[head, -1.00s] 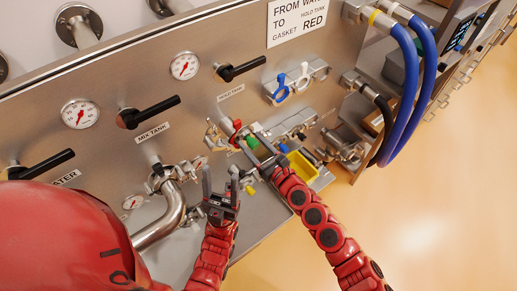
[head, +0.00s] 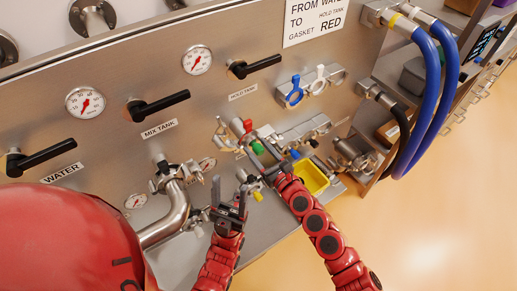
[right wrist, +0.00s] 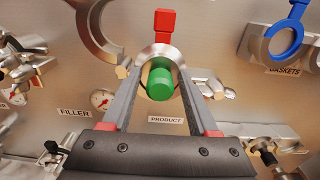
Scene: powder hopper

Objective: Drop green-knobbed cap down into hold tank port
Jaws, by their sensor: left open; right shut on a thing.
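The cap with the green knob (right wrist: 160,82) is between the fingers of my right gripper (right wrist: 158,88), which is shut on it. In the head view the green knob (head: 257,147) shows at the fingertips of my right gripper (head: 262,155), below the HOLD TANK label (head: 243,92). A red tab (right wrist: 164,22) stands above the cap's metal disc. The hold tank port is mostly hidden behind the cap and fingers; I cannot tell whether the cap touches it. My left gripper (head: 230,195) is open and empty, lower left of the right one.
A metal clamp (head: 225,132) is just left of the cap. A bent steel pipe (head: 172,215) stands left of my left gripper. A yellow tray (head: 312,180) is right of my right gripper. Blue hoses (head: 447,95) hang at the right.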

